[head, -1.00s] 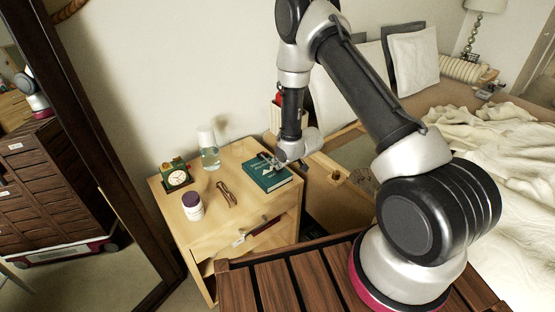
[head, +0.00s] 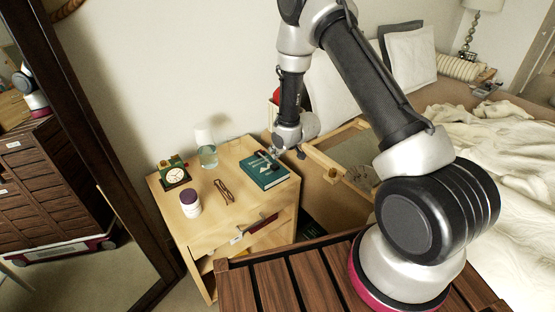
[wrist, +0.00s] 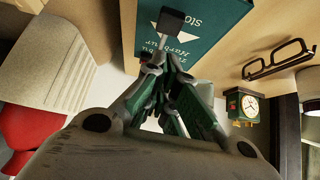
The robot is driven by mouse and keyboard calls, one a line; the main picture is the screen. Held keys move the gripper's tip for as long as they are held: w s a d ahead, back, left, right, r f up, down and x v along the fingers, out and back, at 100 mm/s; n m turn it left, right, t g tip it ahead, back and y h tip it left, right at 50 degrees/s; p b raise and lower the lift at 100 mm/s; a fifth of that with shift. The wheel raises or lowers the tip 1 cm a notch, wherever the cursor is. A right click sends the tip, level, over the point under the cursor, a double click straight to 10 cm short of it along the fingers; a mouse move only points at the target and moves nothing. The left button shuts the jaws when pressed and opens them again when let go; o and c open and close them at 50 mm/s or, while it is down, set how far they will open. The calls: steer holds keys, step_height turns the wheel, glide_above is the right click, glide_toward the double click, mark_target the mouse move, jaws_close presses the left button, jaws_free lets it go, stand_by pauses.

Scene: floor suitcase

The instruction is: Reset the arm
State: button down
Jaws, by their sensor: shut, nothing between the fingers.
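My gripper (head: 276,152) hangs just above and behind the teal book (head: 258,178) on the wooden nightstand. In the wrist view my gripper (wrist: 168,62) shows its fingers drawn together with nothing held. The book's cover (wrist: 212,45) with white print lies beyond the fingertips. A small dark square shape (wrist: 172,20) shows in front of the cover; I cannot tell what it is. My arm rises from the slatted wooden top and bends down to the nightstand.
A dark-framed mirror (head: 105,190) stands left; a bed (head: 500,150) is right.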

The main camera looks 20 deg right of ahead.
steer(key=v, duration=1)
steer(key=s+d+f+g+h, duration=0.1)
steer(key=s+d+g+h, duration=0.35)
steer(key=s, duration=0.85)
steer(key=s+d+r+m, duration=0.1)
steer(key=s+d+r, duration=0.1)
steer(key=s+r, duration=0.5)
steer(key=s+d+r+m+t+y, duration=0.1)
steer(key=s+r, duration=0.6)
steer(key=r, duration=0.8)
steer(key=s+d+r+m, duration=0.2)
steer(key=s+d+r, duration=0.3)
steer(key=r, duration=0.6)
steer(key=shift+s+t, duration=0.35)
steer(key=shift+s, duration=0.8)
steer(key=c, duration=2.2)
jaws_free()
steer(key=shift+r+y, duration=0.1)
steer(key=shift+y, duration=0.15)
